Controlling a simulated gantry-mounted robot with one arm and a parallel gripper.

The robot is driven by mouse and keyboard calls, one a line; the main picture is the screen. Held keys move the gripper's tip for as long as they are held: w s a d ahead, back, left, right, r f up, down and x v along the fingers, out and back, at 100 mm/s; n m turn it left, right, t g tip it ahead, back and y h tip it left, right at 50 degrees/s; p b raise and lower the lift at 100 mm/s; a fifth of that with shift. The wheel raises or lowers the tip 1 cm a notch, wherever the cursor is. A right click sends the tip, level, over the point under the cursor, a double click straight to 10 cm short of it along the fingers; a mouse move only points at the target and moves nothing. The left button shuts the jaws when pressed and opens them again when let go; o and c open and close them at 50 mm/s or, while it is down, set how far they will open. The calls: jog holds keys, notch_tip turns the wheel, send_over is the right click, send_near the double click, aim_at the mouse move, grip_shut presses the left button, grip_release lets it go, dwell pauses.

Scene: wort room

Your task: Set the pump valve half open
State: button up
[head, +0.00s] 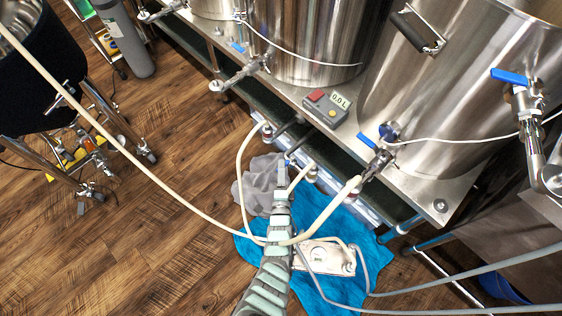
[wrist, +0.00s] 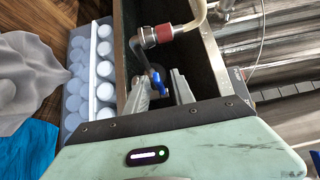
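A small valve with a blue lever (wrist: 157,84) shows between my fingers in the wrist view. A metal fitting with a red collar (wrist: 168,33) and a pale hose sits just beyond it. My gripper (wrist: 160,88) is open, with one finger on each side of the blue lever. A gap seems to show beside the lever; whether either finger touches it I cannot tell. In the head view, my gripper (head: 287,168) is at the front edge of the steel stand. A bit of blue (head: 290,161) shows at its tip, and the valve body is mostly hidden there.
Large steel kettles (head: 452,110) stand on the stand behind. A control box (head: 327,108) with a red button sits on the stand. Pale hoses (head: 245,185) loop around my arm. A blue towel (head: 322,278) and grey cloth (head: 254,186) lie below. Another blue-handled valve (head: 368,141) is to the right.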

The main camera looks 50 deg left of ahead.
jog(key=b+x, duration=0.1)
jog(key=x, duration=0.2)
jog(key=shift+w+a, duration=0.25)
jog(key=shift+a, duration=0.1)
jog(key=shift+c, duration=0.5)
grip_shut()
dwell(0.6)
